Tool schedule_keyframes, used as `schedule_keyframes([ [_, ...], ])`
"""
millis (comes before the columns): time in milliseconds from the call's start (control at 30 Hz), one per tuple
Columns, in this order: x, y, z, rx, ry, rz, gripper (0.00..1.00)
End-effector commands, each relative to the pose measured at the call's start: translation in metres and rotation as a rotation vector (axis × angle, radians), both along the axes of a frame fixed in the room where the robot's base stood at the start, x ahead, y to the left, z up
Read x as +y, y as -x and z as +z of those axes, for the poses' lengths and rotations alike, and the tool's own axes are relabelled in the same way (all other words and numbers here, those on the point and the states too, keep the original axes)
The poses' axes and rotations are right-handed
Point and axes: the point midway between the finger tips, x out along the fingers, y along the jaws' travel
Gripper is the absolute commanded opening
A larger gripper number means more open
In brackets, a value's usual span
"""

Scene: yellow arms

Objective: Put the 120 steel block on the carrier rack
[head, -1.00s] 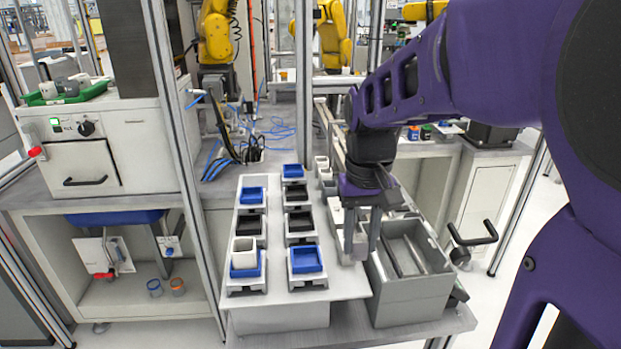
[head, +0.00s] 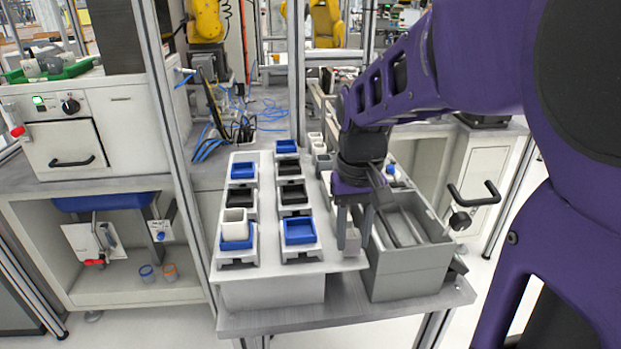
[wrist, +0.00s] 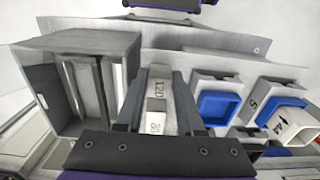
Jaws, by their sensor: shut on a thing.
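My gripper (head: 354,238) is shut on a grey steel block (head: 352,240). In the wrist view, the block marked 120 (wrist: 160,88) sits between the two fingers, and a light piece marked 80 (wrist: 156,125) shows below it, closer to the palm. In the head view the block hangs upright over the right edge of the white carrier rack (head: 330,262), just left of the grey bin. I cannot tell whether its bottom touches the rack. The rack bears two rows of carriers with blue and black trays.
The grey open bin (head: 415,262) stands right of the rack, with divider plates inside. A white cup (head: 235,224) sits in the front-left blue tray. Small white parts (head: 317,142) stand behind the gripper. A metal post (head: 180,150) rises left of the rack.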

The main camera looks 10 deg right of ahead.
Motion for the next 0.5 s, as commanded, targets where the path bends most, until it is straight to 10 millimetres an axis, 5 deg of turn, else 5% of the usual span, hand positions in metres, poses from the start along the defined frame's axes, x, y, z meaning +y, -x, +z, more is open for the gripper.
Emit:
schedule_keyframes([
  [500,0.0001,0.0,-0.0102,0.0,0.0,0.0,0.0],
])
